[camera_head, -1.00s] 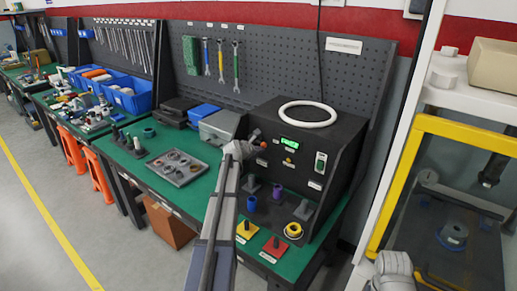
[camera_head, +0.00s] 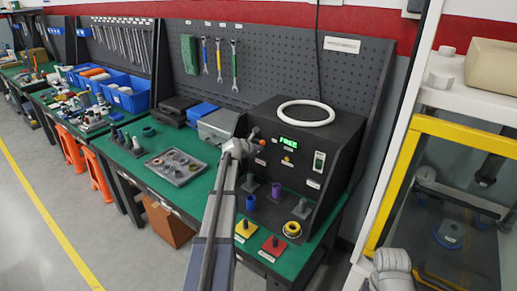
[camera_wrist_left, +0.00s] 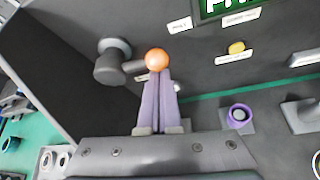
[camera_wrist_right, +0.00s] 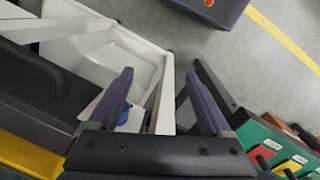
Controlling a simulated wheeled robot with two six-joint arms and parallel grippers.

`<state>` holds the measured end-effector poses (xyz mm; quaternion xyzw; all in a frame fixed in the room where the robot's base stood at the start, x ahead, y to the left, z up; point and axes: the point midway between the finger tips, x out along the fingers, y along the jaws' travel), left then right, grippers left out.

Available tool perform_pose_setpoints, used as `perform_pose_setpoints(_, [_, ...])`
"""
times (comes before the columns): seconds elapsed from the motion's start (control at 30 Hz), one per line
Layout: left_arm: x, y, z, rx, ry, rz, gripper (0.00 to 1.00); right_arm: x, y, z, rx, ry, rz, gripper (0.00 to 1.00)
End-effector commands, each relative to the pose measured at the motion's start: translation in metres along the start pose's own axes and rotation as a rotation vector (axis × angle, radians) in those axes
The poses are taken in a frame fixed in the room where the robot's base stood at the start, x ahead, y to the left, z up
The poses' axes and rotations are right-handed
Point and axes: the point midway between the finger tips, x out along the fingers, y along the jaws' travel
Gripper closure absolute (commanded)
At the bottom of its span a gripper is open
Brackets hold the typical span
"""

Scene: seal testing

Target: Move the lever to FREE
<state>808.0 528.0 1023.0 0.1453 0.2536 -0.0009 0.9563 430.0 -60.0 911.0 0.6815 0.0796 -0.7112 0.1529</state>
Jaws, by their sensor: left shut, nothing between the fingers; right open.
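The lever has a round grey hub (camera_wrist_left: 115,60) on the dark test machine (camera_head: 312,135). Its short arm points right and ends in an orange ball (camera_wrist_left: 158,60) in the left wrist view. My left gripper (camera_wrist_left: 158,74) is shut and empty, its fingertips at the underside of the ball; I cannot tell whether they touch. In the head view it reaches the machine's front left, largely hidden by its own wrist. The machine's green display (camera_head: 289,143) appears to read FREE. My right gripper (camera_wrist_right: 167,95) is open and empty, away from the machine.
A white ring (camera_head: 306,103) lies on top of the machine. A grey tray (camera_head: 175,184) lies left. A yellow-framed cabinet (camera_head: 400,185) is at right.

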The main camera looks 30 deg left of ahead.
Motion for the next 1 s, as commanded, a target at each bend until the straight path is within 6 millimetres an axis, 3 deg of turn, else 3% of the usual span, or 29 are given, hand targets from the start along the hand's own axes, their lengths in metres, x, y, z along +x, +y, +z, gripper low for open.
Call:
perform_pose_setpoints(0.27, [-0.028, -0.002, 0.004, 0.002, -0.001, -0.002, 1.00, -0.017, 0.002, 0.001, 0.000, 0.000, 0.000, 0.17])
perform_pose_setpoints(0.6, [-0.081, -0.006, 0.011, 0.005, -0.003, -0.009, 1.00, -0.046, 0.004, 0.003, 0.000, 0.000, 0.000, 0.17])
perform_pose_setpoints(1.0, [-0.087, -0.007, 0.009, 0.007, -0.004, -0.012, 1.00, -0.048, 0.005, 0.003, 0.000, 0.000, 0.000, 0.17])
